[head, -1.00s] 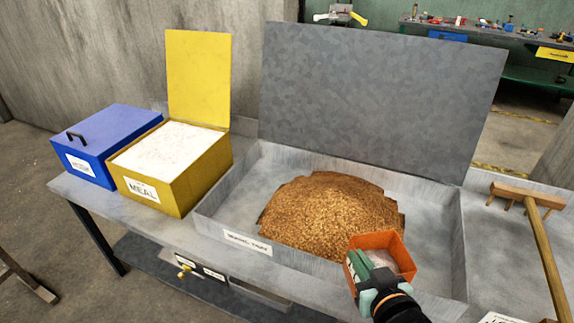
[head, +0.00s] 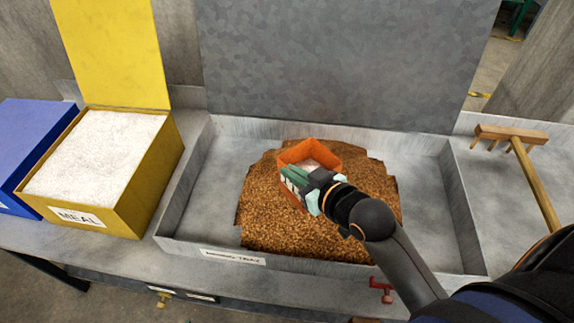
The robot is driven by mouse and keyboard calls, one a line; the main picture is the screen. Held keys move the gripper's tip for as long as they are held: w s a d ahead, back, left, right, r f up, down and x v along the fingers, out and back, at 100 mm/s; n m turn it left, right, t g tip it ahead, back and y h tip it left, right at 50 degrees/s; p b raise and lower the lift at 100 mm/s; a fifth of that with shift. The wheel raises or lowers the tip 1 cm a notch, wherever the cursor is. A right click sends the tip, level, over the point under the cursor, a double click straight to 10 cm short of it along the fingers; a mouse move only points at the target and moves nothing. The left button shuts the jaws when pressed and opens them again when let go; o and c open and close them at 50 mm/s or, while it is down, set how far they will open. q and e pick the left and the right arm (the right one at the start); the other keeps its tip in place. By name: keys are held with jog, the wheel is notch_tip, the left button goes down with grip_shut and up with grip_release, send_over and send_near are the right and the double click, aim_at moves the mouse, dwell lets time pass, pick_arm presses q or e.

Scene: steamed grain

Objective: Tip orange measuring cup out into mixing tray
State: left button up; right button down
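The orange measuring cup (head: 325,150) is held over the middle of the grain heap in the mixing tray. Some white meal shows inside it, and it looks roughly upright. My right gripper (head: 302,180) is shut on the near side of the cup. The mixing tray (head: 186,205) is a grey metal box with a brown grain heap (head: 270,225) in its middle. The cup and gripper hide part of the heap. The gap between cup and grain cannot be judged. My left gripper is not in view.
A yellow meal bin (head: 150,185) with its lid up, full of white meal, stands left of the tray. A blue bin (head: 30,135) is at the far left. A wooden rake (head: 512,134) lies to the right. A tall grey panel (head: 340,65) rises behind the tray.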

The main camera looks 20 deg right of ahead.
jog(key=shift+w+r+n+y, duration=0.1)
jog(key=shift+w+n+y, duration=0.3)
jog(key=shift+w, duration=0.2)
jog(key=shift+r, duration=0.15)
jog(key=shift+d+r+m+y+b, duration=0.1)
jog(key=shift+d+m+y+b, duration=0.05)
jog(key=shift+m+y+b, duration=0.25)
jog(key=shift+w+d+r+m+y+b, duration=0.15)
jog(key=shift+d+m+y+b, duration=0.25)
jog(key=shift+m, duration=0.3)
jog(key=d+m+y+b, duration=0.1)
jog(key=d+m, duration=0.1)
jog(key=w+d+m+y+b, duration=0.1)
jog(key=d+m, duration=0.1)
jog(key=d+m+y+b, duration=0.2)
jog(key=shift+w, duration=0.4)
jog(key=shift+w+d+f+m+y+b, duration=0.1)
jog(key=shift+d+f+m+y+b, duration=0.1)
jog(key=shift+d+m, duration=0.2)
jog(key=shift+w+d+f+m+y+b, duration=0.1)
jog(key=shift+d+m+b, duration=0.05)
jog(key=shift+d+m, duration=0.2)
jog(key=w+d+m+t+y, duration=0.2)
jog(key=d+m+t, duration=0.1)
jog(key=d+m, duration=0.4)
jog(key=shift+w+d+f+m, duration=0.15)
jog(key=shift+d+m, duration=0.15)
jog(key=shift+m, duration=0.85)
